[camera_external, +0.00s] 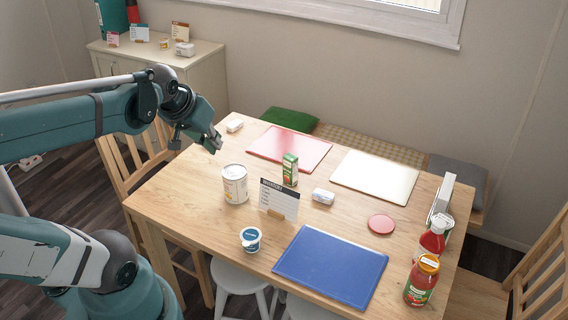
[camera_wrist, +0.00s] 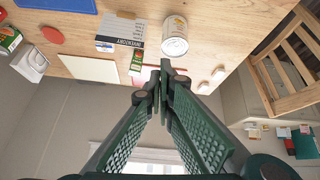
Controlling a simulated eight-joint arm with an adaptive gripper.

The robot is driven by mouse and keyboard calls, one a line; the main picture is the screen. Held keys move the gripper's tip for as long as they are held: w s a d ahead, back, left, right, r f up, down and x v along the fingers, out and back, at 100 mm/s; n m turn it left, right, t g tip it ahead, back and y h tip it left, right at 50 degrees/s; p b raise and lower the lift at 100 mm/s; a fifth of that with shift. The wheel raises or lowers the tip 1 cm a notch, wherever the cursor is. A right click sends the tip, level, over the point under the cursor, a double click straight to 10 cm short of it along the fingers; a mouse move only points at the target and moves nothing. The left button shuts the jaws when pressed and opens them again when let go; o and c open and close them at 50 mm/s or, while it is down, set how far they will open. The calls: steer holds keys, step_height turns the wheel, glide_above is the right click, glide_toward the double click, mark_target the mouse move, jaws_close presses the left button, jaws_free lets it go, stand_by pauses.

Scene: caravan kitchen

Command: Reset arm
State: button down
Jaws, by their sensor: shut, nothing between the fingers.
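My gripper (camera_external: 212,142) is in the air above the left part of the table, behind and left of the white can (camera_external: 235,184). In the wrist view the fingertips (camera_wrist: 165,70) meet in the middle of the picture, shut with nothing between them. My arm reaches in from the left edge of the outside view. The white can also shows in the wrist view (camera_wrist: 175,36), just beyond the fingertips.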

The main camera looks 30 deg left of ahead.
steer(key=shift+s+d+r+m+t, duration=0.15)
steer(key=shift+s+d+m, duration=0.1)
steer(key=shift+s+m, duration=0.15)
steer(key=shift+s+d+r+m+t, duration=0.1)
steer(key=shift+s+d+m+t, duration=0.05)
steer(key=shift+s+d+m, duration=0.15)
steer(key=c, duration=3.2)
jaws_free()
steer(key=shift+c, duration=0.2)
